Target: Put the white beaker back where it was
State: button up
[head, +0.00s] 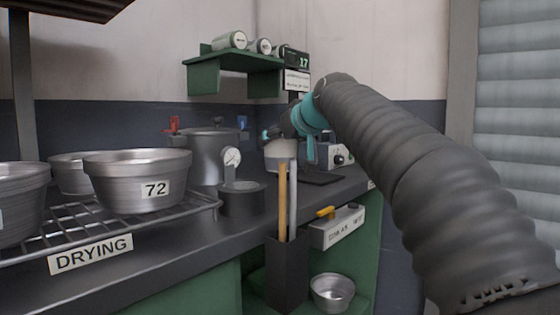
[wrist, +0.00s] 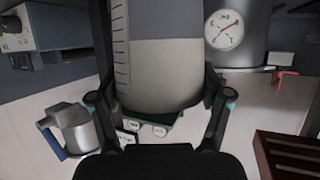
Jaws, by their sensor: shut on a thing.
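The white beaker (wrist: 163,75) fills the upper middle of the wrist view, with graduation marks along its left side. My gripper (wrist: 160,100) is shut on it, one finger on each side. In the head view the beaker (head: 282,149) shows small and pale beyond the counter's middle, below my gripper (head: 290,135). Its lower part is partly behind wooden and grey handles. I cannot tell whether its base touches the counter.
A lidded steel pot (head: 210,150) and a dial gauge (head: 232,157) stand left of the beaker. A dark flat pad (head: 322,179) and a knobbed box (head: 340,155) are to its right. Steel pans (head: 135,180) sit on the drying rack. A green shelf (head: 232,60) hangs above.

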aim_at(280, 156)
jog(key=shift+a+f+b, duration=0.1)
jog(key=shift+f+b, duration=0.65)
jog(key=shift+f, duration=1.3)
jog(key=shift+f, duration=0.15)
jog(key=o, duration=1.2)
jog(key=shift+r, duration=0.3)
jog(key=v, duration=1.2)
jog(key=shift+f, duration=0.1)
